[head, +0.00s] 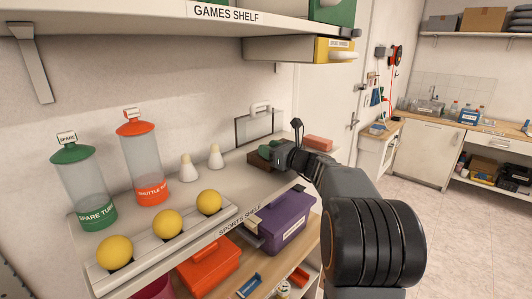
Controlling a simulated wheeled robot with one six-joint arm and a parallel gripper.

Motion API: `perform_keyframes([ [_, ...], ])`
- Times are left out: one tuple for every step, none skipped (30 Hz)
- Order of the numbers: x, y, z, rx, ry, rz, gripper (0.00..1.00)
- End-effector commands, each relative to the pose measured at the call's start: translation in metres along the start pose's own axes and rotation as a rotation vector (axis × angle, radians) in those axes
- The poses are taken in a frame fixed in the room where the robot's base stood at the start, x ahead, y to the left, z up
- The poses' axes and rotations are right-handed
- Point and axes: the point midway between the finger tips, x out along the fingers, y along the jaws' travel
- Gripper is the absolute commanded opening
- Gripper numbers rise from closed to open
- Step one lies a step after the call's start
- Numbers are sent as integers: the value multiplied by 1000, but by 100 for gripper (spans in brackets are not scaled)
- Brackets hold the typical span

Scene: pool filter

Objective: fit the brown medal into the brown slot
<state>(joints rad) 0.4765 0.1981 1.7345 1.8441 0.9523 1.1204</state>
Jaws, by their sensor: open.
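My gripper (281,155) is at the far right end of the upper shelf, pointing left, beside a dark brown block (258,161). Its jaws are open, though the fingertips are small and dark. A dark green item (267,149) shows at the block, right by the fingers; I cannot tell what it is. I cannot make out the brown medal or the brown slot. The gripper and arm cover part of the block and the shelf behind it.
A purple box (282,222) stands below. Another shelf (220,25) overhangs above. Open floor lies right.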

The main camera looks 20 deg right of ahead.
Motion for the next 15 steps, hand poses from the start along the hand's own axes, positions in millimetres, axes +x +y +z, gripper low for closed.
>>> perform_keyframes([
  [0,0,0,0,0,0,42],
  [0,0,0,0,0,0,42],
  [0,0,0,0,0,0,42],
  [0,0,0,0,0,0,42],
  [0,0,0,0,0,0,41],
  [0,0,0,0,0,0,37],
  [0,0,0,0,0,0,34],
  [0,0,0,0,0,0,31],
  [0,0,0,0,0,0,27],
  [0,0,0,0,0,0,24],
  [0,0,0,0,0,0,21],
  [0,0,0,0,0,0,18],
  [0,0,0,0,0,0,15],
  [0,0,0,0,0,0,12],
  [0,0,0,0,0,0,8],
])
